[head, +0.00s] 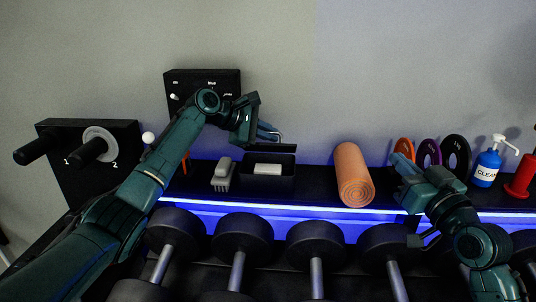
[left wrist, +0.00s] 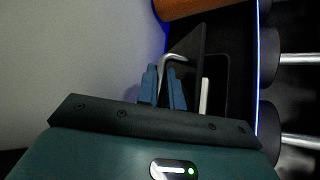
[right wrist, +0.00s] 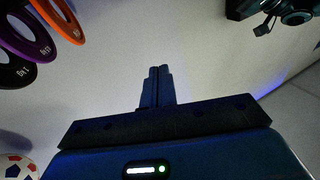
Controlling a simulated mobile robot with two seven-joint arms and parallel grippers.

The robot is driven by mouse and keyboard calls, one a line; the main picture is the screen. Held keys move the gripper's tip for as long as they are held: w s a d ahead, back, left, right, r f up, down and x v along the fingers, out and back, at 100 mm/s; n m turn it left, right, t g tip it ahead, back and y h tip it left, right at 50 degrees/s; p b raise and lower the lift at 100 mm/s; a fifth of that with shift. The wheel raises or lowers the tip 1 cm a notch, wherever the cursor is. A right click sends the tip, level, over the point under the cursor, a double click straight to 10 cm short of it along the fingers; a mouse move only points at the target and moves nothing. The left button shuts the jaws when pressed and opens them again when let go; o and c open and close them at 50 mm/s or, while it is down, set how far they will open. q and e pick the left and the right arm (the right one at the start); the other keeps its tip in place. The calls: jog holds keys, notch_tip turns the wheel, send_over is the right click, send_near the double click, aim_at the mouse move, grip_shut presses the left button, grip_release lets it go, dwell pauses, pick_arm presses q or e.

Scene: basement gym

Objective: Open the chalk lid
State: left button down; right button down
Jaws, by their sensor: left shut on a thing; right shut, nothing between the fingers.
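The black chalk box (head: 268,187) stands on the shelf with its top open. A white block (head: 268,169) shows inside, and also in the left wrist view (left wrist: 205,96). The dark lid (head: 280,148) is tilted up at the back of the box; its panel (left wrist: 187,47) also shows in the left wrist view. My left gripper (head: 268,131) is shut on the lid's silver handle (left wrist: 176,58), with one blue finger on each side. My right gripper (head: 403,164) is shut and empty near the weight discs; its fingers (right wrist: 158,74) are together.
A grey brush (head: 223,175) stands left of the box. Several dumbbells (head: 243,234) line the rack in front. A black panel (head: 190,77) is on the wall behind.

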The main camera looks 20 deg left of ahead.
jog(key=s+a+r+n+g+y, duration=0.2)
jog(key=a+r+n+y, duration=0.15)
jog(key=a, duration=0.55)
jog(key=s+a+f+n+g+h, duration=0.2)
jog(key=a+f+n+g, duration=0.1)
jog(key=a+n, duration=0.6)
jog(key=s+a+f+n+g+h, duration=0.2)
jog(key=a+f+n, duration=0.2)
jog(key=a+n, duration=0.45)
jog(key=w+f+n+t+h, duration=0.1)
jog(key=w+n+h, duration=0.1)
jog(key=w+n, duration=0.1)
jog(key=w+a+f+n+t+h, duration=0.1)
jog(key=w+f+n+h, duration=0.1)
jog(key=n, duration=0.3)
jog(key=w+a+f+n+t+h, duration=0.1)
jog(key=w+f+n+h, duration=0.1)
jog(key=w, duration=0.3)
jog(key=shift+f+n+t+h, duration=0.2)
jog(key=shift+n+t+h, duration=0.25)
jog(key=shift+n, duration=0.45)
jog(key=shift+w+a+r, duration=0.2)
jog(key=shift+w+r, duration=1.25)
jog(key=shift+r, duration=0.1)
